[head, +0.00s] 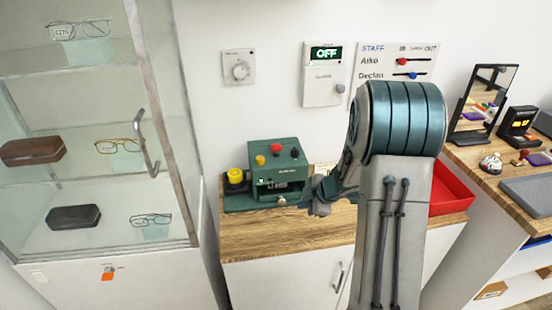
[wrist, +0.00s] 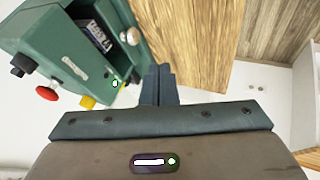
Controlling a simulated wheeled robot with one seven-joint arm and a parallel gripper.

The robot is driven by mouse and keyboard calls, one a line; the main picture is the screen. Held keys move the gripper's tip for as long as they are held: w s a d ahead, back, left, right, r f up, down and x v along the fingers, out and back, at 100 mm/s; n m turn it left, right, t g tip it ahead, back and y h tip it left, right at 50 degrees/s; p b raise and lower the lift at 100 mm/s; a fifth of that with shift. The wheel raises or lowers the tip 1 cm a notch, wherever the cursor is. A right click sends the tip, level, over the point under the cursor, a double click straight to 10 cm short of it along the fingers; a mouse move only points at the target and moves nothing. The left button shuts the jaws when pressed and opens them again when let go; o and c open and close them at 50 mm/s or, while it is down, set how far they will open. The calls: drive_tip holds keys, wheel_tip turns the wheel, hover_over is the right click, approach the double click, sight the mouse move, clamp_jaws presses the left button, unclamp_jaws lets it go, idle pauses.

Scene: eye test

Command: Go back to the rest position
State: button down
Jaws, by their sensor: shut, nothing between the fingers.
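My gripper (head: 318,196) is just right of a green machine (head: 277,160) on the wooden counter, partly hidden behind my own arm. In the wrist view, the two dark fingers of my gripper (wrist: 158,84) lie together with nothing between them. The green machine also shows in the wrist view (wrist: 70,42) at upper left, tilted in the picture, with a silver knob, a red button and a dark slot. The fingertips appear close beside it; I cannot tell whether they touch it.
The machine stands on a wooden-topped counter (head: 240,232). A red tray (head: 455,188) sits right of my arm. A glass cabinet (head: 90,195) with spectacles and cases stands left. A workbench (head: 520,200) with a mirror (head: 488,100) is at right.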

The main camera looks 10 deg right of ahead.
drive_tip(key=s+d+r+m+t+h, duration=0.1)
drive_tip(key=s+d+r+m+h, duration=0.15)
drive_tip(key=r+m+h, duration=0.4)
drive_tip(key=s+d+r+m+t+h, duration=0.1)
drive_tip(key=s+d+r+m+t, duration=0.15)
drive_tip(key=r, duration=0.65)
drive_tip(key=s+a+m+g+y, duration=0.1)
drive_tip(key=s+a+m+g, duration=0.2)
drive_tip(key=s, duration=0.8)
drive_tip(key=s+a+m+g+y, duration=0.2)
drive_tip(key=s+a, duration=0.4)
drive_tip(key=s, duration=0.5)
drive_tip(key=m+g, duration=0.1)
drive_tip(key=m, duration=0.1)
drive_tip(key=shift+a+r+m, duration=0.2)
drive_tip(key=shift+a+m, duration=0.1)
drive_tip(key=shift+m, duration=0.1)
